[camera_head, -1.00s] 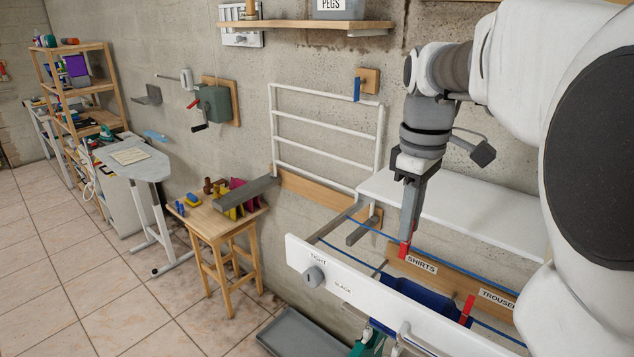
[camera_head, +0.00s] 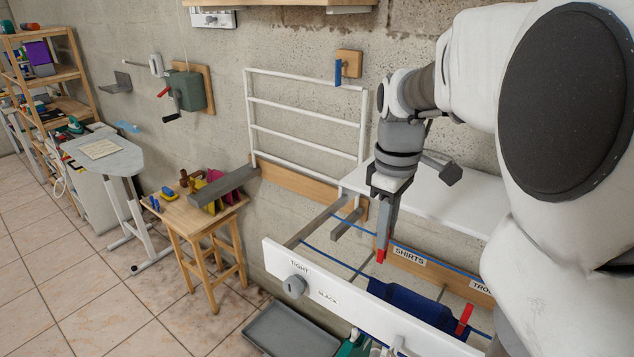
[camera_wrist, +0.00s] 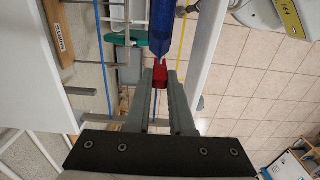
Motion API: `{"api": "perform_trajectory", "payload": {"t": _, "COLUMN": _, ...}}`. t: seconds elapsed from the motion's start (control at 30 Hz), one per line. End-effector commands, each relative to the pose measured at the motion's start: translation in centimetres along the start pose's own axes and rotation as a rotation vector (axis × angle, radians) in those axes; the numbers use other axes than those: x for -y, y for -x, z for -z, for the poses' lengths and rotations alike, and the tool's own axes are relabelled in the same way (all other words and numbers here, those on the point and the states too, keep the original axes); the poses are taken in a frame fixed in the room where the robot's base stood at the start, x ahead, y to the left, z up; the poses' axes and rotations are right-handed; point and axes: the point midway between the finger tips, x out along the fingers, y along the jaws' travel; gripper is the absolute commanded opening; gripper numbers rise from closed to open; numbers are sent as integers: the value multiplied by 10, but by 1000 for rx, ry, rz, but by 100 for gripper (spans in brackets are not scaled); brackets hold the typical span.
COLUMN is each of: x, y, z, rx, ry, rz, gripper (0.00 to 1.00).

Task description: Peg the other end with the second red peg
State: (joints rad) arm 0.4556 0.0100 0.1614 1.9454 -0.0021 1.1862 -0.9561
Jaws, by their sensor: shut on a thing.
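My gripper (camera_head: 384,232) points down and is shut on a red peg (camera_head: 381,256), which sticks out below its fingertips. In the wrist view the held red peg (camera_wrist: 160,77) is between the fingertips, with its open end facing the edge of the blue cloth (camera_wrist: 161,32). Whether it touches the cloth is unclear. The blue cloth (camera_head: 410,306) hangs at a blue line, below my gripper in the head view. Another red peg (camera_head: 464,319) stands at the cloth's right end. No peg shows at its left end.
A white front board (camera_head: 350,305) with a TIGHT/SLACK knob (camera_head: 294,286) stands in front of the lines. Behind are a wooden strip labelled SHIRTS (camera_head: 409,256) and a white shelf (camera_head: 430,208). A wooden stool (camera_head: 205,225) with small items is left. A grey tray (camera_head: 290,335) lies below.

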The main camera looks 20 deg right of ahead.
Motion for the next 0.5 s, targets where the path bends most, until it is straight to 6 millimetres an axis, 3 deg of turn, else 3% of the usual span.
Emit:
{"api": "perform_trajectory", "payload": {"t": 0.27, "x": 0, "y": 1, "z": 0, "rx": -1, "ry": 1, "rz": 0, "gripper": 0}}
{"api": "perform_trajectory", "payload": {"t": 0.5, "x": 0, "y": -19, "z": 0, "rx": 0, "ry": 0, "rz": 1, "gripper": 0}}
